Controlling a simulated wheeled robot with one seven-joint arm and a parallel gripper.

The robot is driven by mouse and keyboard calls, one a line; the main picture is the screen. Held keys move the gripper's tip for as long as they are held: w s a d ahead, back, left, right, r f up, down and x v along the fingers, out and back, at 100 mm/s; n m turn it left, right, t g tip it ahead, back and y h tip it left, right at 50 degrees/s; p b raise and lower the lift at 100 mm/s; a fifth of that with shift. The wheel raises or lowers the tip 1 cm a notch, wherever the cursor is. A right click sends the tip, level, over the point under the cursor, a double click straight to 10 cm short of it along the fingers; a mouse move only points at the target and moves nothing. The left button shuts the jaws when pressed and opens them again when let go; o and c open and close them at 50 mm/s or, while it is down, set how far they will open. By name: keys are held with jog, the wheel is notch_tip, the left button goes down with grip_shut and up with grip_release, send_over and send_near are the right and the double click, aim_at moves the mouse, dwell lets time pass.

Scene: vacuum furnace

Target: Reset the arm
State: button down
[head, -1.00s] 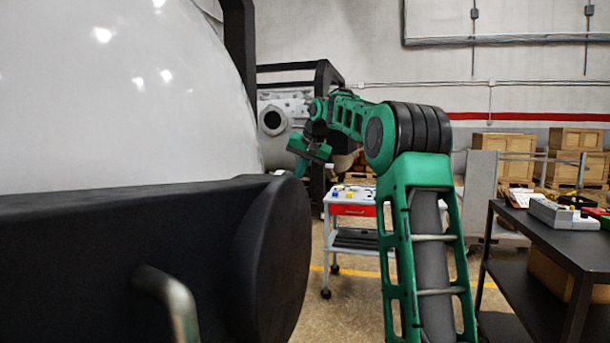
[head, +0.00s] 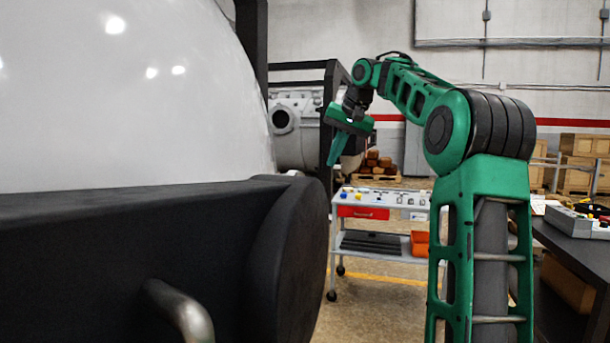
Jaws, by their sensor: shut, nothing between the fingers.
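My gripper (head: 335,152) hangs at the end of my green arm, in the middle of the head view. Its green fingers point down and are shut, with nothing between them. The arm rises on the right, bends at a dark elbow joint and reaches left, folding down at the wrist. In the picture the fingertips show just above the left end of a tool cart (head: 348,240), apart from it. The large white furnace dome (head: 120,90) fills the left side.
A black beam (head: 130,230) with a metal handle (head: 180,308) crosses the lower left, close by. The cart carries small items, a red drawer (head: 363,212) and an orange bin (head: 420,243). A dark table (head: 575,240) stands right. Wooden crates (head: 580,160) are behind.

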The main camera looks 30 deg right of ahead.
jog(key=s+a+f+g, duration=0.2)
jog(key=s+a+f, duration=0.6)
jog(key=f, duration=0.2)
jog(key=s+a+f+g, duration=0.1)
jog(key=s+a+f, duration=0.1)
jog(key=s+f, duration=0.6)
jog(key=s+a+f+n+g, duration=0.1)
jog(key=s+a+f, duration=0.1)
jog(key=s+f, duration=0.6)
jog(key=s+a+f+n+g, duration=0.1)
jog(key=s+f, duration=0.7)
jog(key=s, duration=0.9)
jog(key=shift+s+a+f+g, duration=0.2)
jog(key=shift+a+g, duration=0.4)
jog(key=shift+a, duration=0.2)
